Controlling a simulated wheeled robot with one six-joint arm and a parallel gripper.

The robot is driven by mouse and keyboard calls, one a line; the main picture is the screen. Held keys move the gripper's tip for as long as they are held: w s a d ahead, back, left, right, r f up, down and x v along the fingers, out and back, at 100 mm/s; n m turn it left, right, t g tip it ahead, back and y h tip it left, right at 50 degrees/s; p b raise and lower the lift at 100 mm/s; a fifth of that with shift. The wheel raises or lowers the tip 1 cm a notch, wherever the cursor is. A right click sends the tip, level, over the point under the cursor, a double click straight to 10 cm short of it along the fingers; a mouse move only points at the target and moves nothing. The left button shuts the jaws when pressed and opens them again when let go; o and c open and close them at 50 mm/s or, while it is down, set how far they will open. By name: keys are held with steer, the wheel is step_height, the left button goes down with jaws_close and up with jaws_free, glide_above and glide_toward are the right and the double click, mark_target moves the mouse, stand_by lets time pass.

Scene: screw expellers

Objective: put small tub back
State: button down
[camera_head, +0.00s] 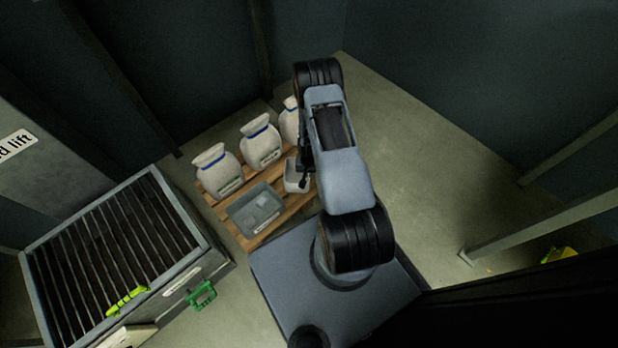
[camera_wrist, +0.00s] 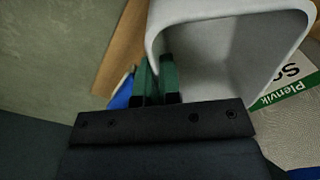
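The small tub (camera_head: 293,181) is whitish and open-topped. In the head view it is at the right part of the wooden pallet, beside the sacks, partly hidden by my arm. In the wrist view the tub (camera_wrist: 225,45) fills the upper middle, and its inside looks empty. My gripper (camera_wrist: 157,75) has green fingers close together at the tub's left wall, one outside and one inside, so the wall is pinched between them. In the head view my gripper (camera_head: 305,178) is mostly hidden by the arm. I cannot tell whether the tub touches the pallet.
The pallet (camera_head: 240,232) bears three white sacks (camera_head: 219,172) with blue ties at the back and a grey bin (camera_head: 253,209) with pale items in front. A grated metal hopper (camera_head: 110,260) with green handles stands at left. The floor (camera_head: 410,150) at right is clear up to a post.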

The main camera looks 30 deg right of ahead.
mark_target(297, 175)
steer(key=shift+f+b, duration=0.75)
steer(key=shift+f, duration=1)
steer(key=shift+f, duration=0.15)
steer(key=c, duration=1.3)
jaws_free()
